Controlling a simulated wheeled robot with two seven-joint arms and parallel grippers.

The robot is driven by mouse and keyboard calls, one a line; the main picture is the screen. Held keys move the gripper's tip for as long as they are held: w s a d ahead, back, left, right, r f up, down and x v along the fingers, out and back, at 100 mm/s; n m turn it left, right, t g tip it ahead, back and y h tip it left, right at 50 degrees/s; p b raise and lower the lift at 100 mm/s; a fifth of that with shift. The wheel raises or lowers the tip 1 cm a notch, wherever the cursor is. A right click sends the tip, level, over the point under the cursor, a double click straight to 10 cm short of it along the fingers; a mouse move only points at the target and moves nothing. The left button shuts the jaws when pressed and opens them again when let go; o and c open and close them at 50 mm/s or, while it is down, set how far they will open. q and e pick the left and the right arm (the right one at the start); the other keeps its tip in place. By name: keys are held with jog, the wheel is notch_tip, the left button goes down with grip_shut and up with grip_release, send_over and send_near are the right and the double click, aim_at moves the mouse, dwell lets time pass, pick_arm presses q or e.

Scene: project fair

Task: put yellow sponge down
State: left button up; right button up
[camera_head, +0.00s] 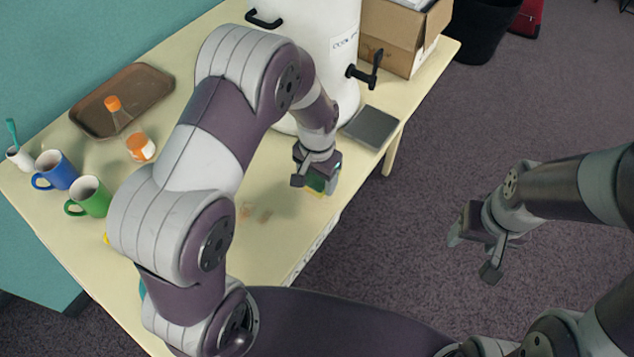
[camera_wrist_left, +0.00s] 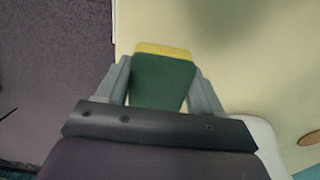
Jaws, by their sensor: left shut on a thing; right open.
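The yellow sponge (camera_wrist_left: 163,49) has a dark green face and is held between the fingers of my left gripper (camera_wrist_left: 163,90) in the left wrist view. In the head view my left gripper (camera_head: 318,180) is over the cream table (camera_head: 290,225), near its front edge, with only a little of the sponge (camera_head: 320,185) showing. I cannot tell whether the sponge touches the tabletop. My right gripper (camera_head: 478,252) is open and empty, off to the right over the carpet.
A white dispenser (camera_head: 325,60) with a black tap and a grey pad (camera_head: 371,127) stand beyond the left gripper. A cardboard box (camera_head: 400,40) is behind. A brown tray (camera_head: 120,98), a green mug (camera_head: 90,196), a blue mug (camera_head: 56,170) and orange-capped bottles (camera_head: 140,147) are at left.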

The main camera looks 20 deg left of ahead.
pick_arm(q)
notch_tip(320, 180, down, 4)
jog(key=shift+r+p, duration=0.1)
jog(key=shift+p, duration=0.35)
jog(key=shift+f, duration=0.2)
